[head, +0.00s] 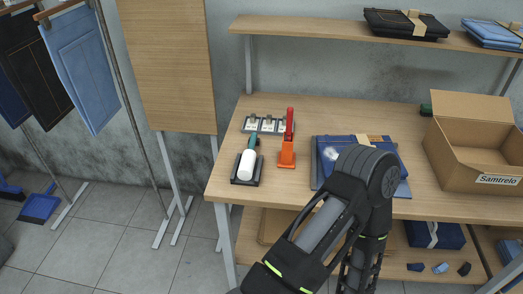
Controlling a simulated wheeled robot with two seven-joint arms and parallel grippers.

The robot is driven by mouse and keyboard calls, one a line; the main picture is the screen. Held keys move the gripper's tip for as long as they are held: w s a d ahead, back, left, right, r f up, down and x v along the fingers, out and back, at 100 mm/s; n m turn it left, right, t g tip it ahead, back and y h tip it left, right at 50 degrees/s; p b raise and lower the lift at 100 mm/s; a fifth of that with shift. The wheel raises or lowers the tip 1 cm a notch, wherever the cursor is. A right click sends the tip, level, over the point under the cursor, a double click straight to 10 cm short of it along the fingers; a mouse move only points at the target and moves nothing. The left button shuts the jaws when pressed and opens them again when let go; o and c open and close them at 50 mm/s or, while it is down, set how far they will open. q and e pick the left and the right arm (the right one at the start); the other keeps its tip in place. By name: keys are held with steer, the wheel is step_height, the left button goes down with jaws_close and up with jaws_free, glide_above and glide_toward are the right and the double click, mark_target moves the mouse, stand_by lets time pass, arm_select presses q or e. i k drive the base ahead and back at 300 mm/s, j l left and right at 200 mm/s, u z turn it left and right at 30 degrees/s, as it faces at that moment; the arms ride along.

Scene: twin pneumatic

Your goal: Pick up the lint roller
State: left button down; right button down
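The lint roller, with a white roll (247,164) and a dark teal handle, rests on a dark tray (236,180) at the left front of the wooden table (222,172). Its handle points to the back. One of my arms reaches up from the bottom of the head view, bends at a dark joint to the right of the roller, and runs back down out of the frame. Nothing of mine touches the roller. Neither gripper shows, so I cannot see whether they are open or shut.
An orange tool with a red handle (287,152) stands just right of the roller. Behind is a row of small white tags (267,126). Folded blue jeans (331,147) lie partly behind my arm. An open cardboard box (474,145) is at right. The table's front left corner is clear.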

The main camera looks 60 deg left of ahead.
mark_target(245, 171)
steer(key=u, duration=2.2)
